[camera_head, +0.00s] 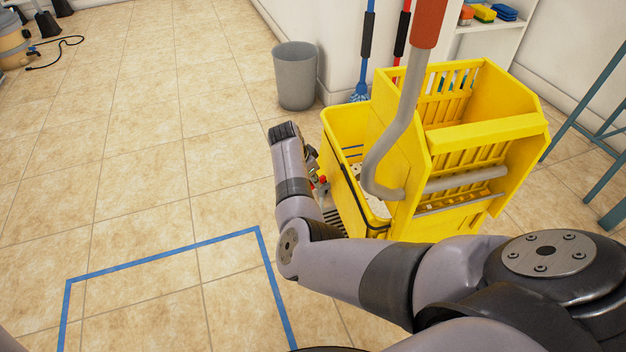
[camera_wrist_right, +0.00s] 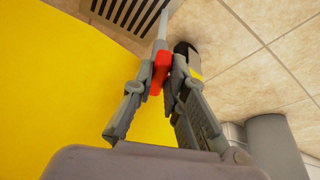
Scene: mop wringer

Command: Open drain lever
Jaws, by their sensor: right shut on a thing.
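The yellow mop bucket (camera_head: 343,190) with its wringer (camera_head: 480,135) stands right of centre in the head view. The drain lever's red handle (camera_wrist_right: 160,72) is between the fingertips of my right gripper (camera_wrist_right: 166,76), low beside the yellow bucket wall (camera_wrist_right: 70,90). My right gripper is shut on this red handle. A small red part (camera_head: 323,180) also shows by the bucket's left side in the head view, where my wrist and forearm partly hide the gripper. A black cylindrical part with a yellow band (camera_wrist_right: 187,58) is just beyond the fingers. My left gripper is not in view.
A floor drain grate (camera_head: 333,217) lies beside the bucket. The wringer's grey handle with a red grip (camera_head: 428,22) rises above it. A grey bin (camera_head: 296,76) stands behind. Blue tape (camera_head: 165,255) marks the open tiled floor at left.

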